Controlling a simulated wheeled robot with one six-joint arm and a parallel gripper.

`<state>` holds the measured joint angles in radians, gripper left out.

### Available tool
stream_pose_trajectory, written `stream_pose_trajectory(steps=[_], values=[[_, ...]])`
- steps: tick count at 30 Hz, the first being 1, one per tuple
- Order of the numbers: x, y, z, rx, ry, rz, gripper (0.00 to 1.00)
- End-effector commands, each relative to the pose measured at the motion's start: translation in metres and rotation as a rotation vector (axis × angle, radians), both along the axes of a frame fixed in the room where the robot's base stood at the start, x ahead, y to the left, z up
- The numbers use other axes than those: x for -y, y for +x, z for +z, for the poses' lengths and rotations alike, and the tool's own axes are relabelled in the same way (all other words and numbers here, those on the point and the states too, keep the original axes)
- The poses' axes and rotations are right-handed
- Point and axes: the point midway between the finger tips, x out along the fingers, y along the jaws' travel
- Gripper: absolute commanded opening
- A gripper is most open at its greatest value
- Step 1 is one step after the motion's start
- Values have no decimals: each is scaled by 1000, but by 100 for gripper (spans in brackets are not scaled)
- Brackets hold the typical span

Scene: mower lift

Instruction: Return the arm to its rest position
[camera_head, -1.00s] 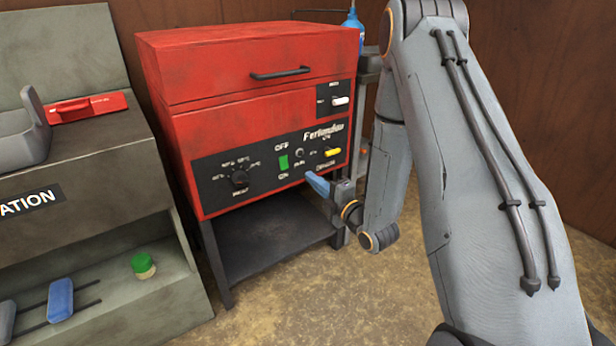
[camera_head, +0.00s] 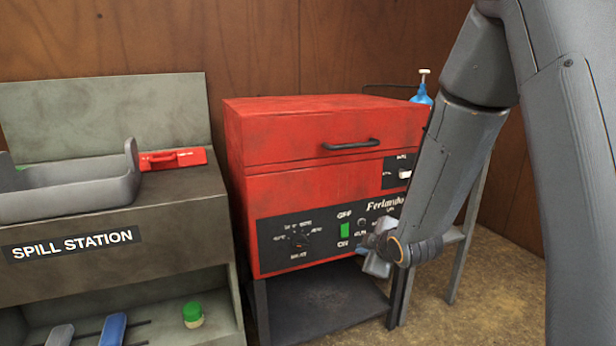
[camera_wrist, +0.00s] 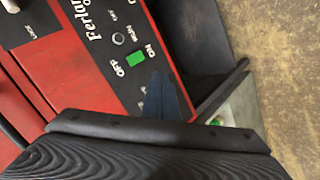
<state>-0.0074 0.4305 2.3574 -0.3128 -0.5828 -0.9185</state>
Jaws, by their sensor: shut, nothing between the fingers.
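My gripper (camera_head: 376,258) hangs low in front of the lower right of the red machine (camera_head: 290,140). My arm comes down from the upper right and covers the right part of the machine's control panel (camera_head: 280,240). In the wrist view, the blue fingers of my gripper (camera_wrist: 165,98) are together and empty. They show in front of the panel, near its green switch (camera_wrist: 136,57), which also shows in the head view (camera_head: 345,230). I cannot tell the exact gap between fingers and panel.
A grey spill station (camera_head: 150,215) stands at the left with a grey tray (camera_head: 80,195) and a red case (camera_head: 172,159) on top. A green-capped jar (camera_head: 193,315) is on its lower shelf. A blue bottle (camera_head: 421,95) stands behind the machine.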

Motion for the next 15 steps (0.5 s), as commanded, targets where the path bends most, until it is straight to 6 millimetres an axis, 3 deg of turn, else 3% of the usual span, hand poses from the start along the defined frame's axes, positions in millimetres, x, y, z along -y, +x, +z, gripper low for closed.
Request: stream_pose_trajectory(steps=[8,15], values=[[-19,-95,34,-358,161,-312,0],[-35,-201,58,-641,266,-590,0]])
